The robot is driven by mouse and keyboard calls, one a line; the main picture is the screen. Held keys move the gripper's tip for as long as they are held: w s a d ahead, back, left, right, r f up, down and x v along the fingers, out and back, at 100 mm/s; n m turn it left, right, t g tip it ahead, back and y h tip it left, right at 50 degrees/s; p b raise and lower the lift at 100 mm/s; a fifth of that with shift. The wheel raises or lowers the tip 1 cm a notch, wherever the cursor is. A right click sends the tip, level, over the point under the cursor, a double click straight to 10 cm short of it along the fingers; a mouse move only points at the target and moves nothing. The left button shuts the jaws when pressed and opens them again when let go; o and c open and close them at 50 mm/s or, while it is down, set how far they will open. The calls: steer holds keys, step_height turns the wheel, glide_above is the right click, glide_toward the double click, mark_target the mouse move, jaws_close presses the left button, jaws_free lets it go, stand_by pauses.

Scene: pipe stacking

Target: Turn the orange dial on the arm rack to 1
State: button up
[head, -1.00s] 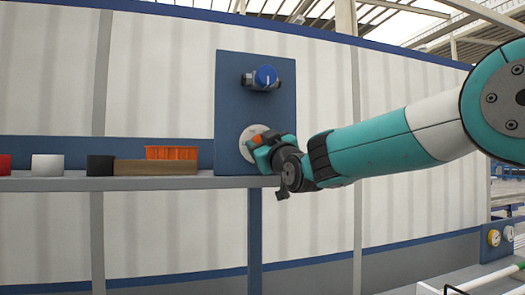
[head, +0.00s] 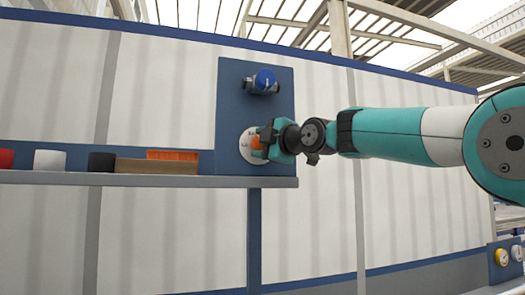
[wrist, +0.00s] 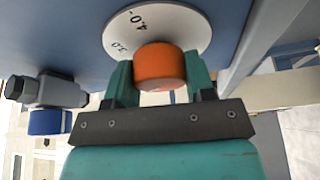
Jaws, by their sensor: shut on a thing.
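The orange dial (head: 257,142) sits in front of a round white scale plate (head: 246,147) on the blue rack panel (head: 228,95). In the wrist view the orange dial (wrist: 160,68) is between the two teal fingers of my gripper (wrist: 160,85), which is shut on it. The rest of the scale is hidden behind the dial and fingers. In the head view my gripper (head: 268,141) reaches the dial from the right and covers part of it.
A blue-knobbed valve (head: 264,82) is mounted above the dial, and it also shows at left in the wrist view (wrist: 50,105). A grey shelf (head: 150,179) runs below, with an orange bin (head: 173,155), a black cup (head: 101,162) and a white cup (head: 50,160).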

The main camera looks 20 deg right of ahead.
steer(key=n+g, duration=0.1)
steer(key=n, duration=0.1)
steer(key=n+h, duration=0.1)
steer(key=n, duration=0.2)
steer(key=shift+g, duration=0.4)
steer(key=n+g+h, duration=0.1)
steer(key=n+h, duration=0.1)
steer(key=n, duration=0.2)
steer(key=shift+n, duration=0.3)
steer(key=o, duration=0.9)
steer(key=b+v, duration=0.1)
steer(key=v, duration=0.4)
steer(key=b+v, duration=0.1)
steer(key=v, duration=0.5)
steer(key=b+v, duration=0.1)
steer(key=v, duration=0.5)
steer(key=shift+d+r+b, duration=0.15)
steer(key=shift+r+b, duration=0.15)
steer(key=shift+b, duration=0.1)
steer(key=shift+f, duration=0.1)
